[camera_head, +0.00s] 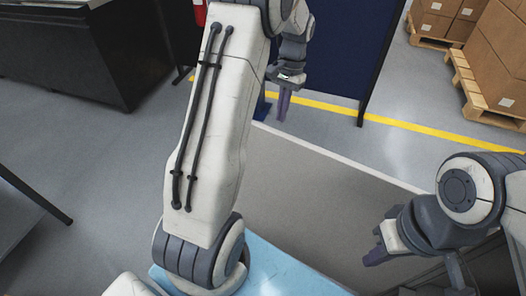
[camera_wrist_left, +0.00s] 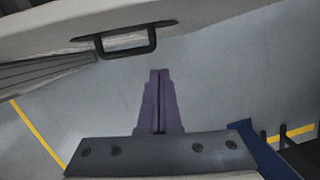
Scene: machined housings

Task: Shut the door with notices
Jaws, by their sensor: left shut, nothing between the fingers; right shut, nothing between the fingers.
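A pale panel (camera_head: 335,190), which seems to be the door, crosses the middle of the head view, its light top edge running down to the right. In the left wrist view a pale door face (camera_wrist_left: 215,22) with a black bar handle (camera_wrist_left: 126,42) and louvres fills the top. No notices can be made out. My left gripper (camera_head: 283,110) is shut and empty, pointing down beyond the panel's far left end. In its wrist view the closed fingers (camera_wrist_left: 160,76) point toward the handle, apart from it. My right gripper (camera_head: 372,248) is shut and empty on the near side of the panel.
A dark blue screen (camera_head: 335,45) stands behind my left gripper. Boxes on pallets (camera_head: 490,100) stand at the upper right. A black cabinet (camera_head: 70,55) is at the upper left. A light blue surface (camera_head: 285,275) lies below. Grey floor (camera_head: 95,150) is clear on the left.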

